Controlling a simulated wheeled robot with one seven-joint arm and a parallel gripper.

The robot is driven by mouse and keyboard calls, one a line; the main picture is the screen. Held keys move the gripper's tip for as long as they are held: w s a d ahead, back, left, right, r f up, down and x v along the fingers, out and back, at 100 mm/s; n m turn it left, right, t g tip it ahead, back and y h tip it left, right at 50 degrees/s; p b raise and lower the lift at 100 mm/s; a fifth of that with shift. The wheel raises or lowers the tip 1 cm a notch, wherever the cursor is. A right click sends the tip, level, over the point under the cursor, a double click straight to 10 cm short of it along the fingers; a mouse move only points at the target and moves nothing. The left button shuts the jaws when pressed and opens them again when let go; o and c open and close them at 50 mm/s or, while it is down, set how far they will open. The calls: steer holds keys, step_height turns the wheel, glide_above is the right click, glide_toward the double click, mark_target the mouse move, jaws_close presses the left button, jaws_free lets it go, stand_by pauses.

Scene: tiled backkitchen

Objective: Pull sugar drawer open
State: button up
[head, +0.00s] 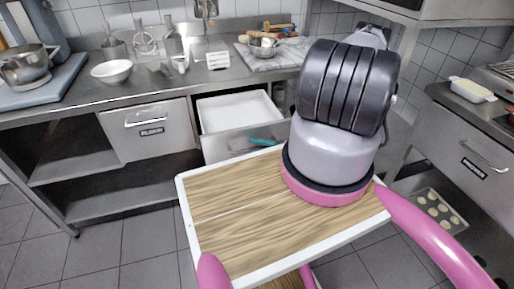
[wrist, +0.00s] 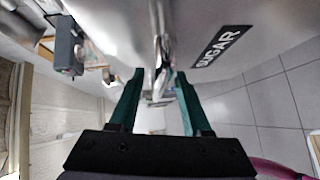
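The sugar drawer (head: 228,143) is pulled part way out below the counter in the head view, its white inside showing. In the wrist view its steel front carries a black SUGAR label (wrist: 216,48), and its bar handle (wrist: 160,38) runs down the middle. My gripper (wrist: 159,76) has its two green fingers apart, with the handle between their tips; I cannot tell whether either finger touches it. In the head view a green finger (head: 263,142) shows at the drawer front. My arm hides the drawer's right part.
A closed labelled drawer (head: 150,131) is to the left. The counter (head: 120,92) above holds a white bowl (head: 111,71), utensils and a marble board (head: 283,52). A steel cabinet (head: 470,150) stands at right, with a tray (head: 432,209) low down. The tiled floor at left is clear.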

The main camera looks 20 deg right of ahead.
steer(key=v, duration=1)
steer(key=shift+s+d, duration=0.2)
steer(key=shift+s, duration=0.05)
steer(key=shift+r, duration=0.2)
steer(key=w+a+r+n+g, duration=0.15)
steer(key=r+n+g, duration=0.25)
steer(key=r+n, duration=0.4)
steer(key=w+r+n+g, duration=0.3)
steer(key=r+n+g, duration=0.1)
steer(key=r+n, duration=0.45)
steer(key=w+a+r+n+g, duration=0.1)
steer(key=w+r+n+g, duration=0.25)
steer(key=r+n, duration=0.5)
steer(key=s+a+r+n+t+h, duration=0.2)
steer(key=r+n, duration=0.4)
steer(key=r, duration=0.3)
steer(key=s+a+r+n+t+h, duration=0.2)
steer(key=r+n, duration=0.4)
steer(key=r, duration=0.3)
steer(key=s+a+r+n+t+h, duration=0.2)
steer(key=r+n, duration=0.4)
steer(key=r, duration=0.3)
steer(key=s+a+h, duration=0.1)
steer(key=s+h, duration=0.1)
steer(key=shift+a+n+h, duration=0.3)
steer(key=shift+a, duration=0.05)
